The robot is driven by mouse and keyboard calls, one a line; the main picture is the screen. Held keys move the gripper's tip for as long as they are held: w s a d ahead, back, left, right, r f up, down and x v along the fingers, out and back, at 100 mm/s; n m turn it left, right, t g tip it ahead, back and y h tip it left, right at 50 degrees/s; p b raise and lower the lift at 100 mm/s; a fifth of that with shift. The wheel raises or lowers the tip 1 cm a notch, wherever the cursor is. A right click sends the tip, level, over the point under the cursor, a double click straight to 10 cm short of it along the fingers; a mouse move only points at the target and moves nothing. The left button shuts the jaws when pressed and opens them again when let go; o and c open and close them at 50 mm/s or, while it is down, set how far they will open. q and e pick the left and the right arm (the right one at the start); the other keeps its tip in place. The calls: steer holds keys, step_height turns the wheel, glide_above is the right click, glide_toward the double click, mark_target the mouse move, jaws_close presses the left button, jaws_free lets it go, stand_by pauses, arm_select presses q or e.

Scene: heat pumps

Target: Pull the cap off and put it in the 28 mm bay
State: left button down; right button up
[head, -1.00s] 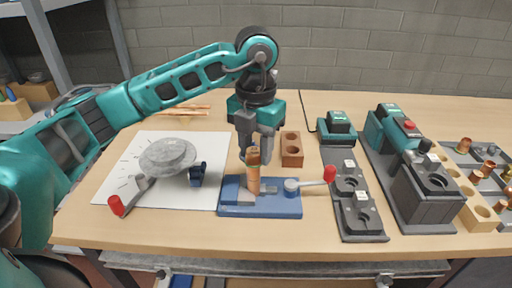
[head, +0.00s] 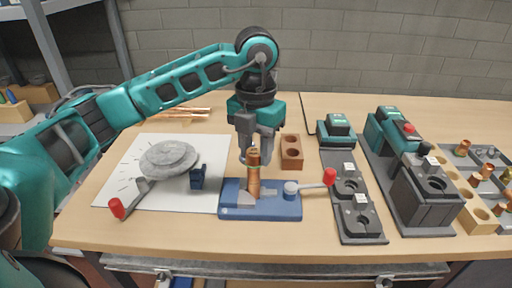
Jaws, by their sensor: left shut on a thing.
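A copper pipe (head: 253,186) stands upright in the blue clamp (head: 285,210) at the front middle of the bench. A copper-brown cap (head: 253,158) is at its top, in line with it. A thin paler band shows just below the cap; I cannot tell whether cap and pipe are apart there. My left gripper (head: 252,155) points down from above, with its fingers at the cap, shut on it. The fingers partly hide the cap's sides. A grey tray (head: 490,165) with copper fittings in compartments stands at the far right; no 28 mm mark is readable.
A wooden block with holes (head: 291,152) stands behind the clamp. The clamp's red-knobbed lever (head: 329,177) reaches right. A round grey plate (head: 168,158) and small dark-blue piece (head: 198,178) are over the white sheet (head: 120,190). Dark machines (head: 420,190) fill the right.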

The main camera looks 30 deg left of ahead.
mark_target(257, 149)
arm_select(q)
steer(key=shift+r, duration=0.15)
steer(key=shift+r+p, duration=0.85)
steer(key=shift+r, duration=0.15)
steer(key=shift+r+p, duration=0.6)
steer(key=shift+r, duration=0.5)
steer(key=shift+w, duration=0.1)
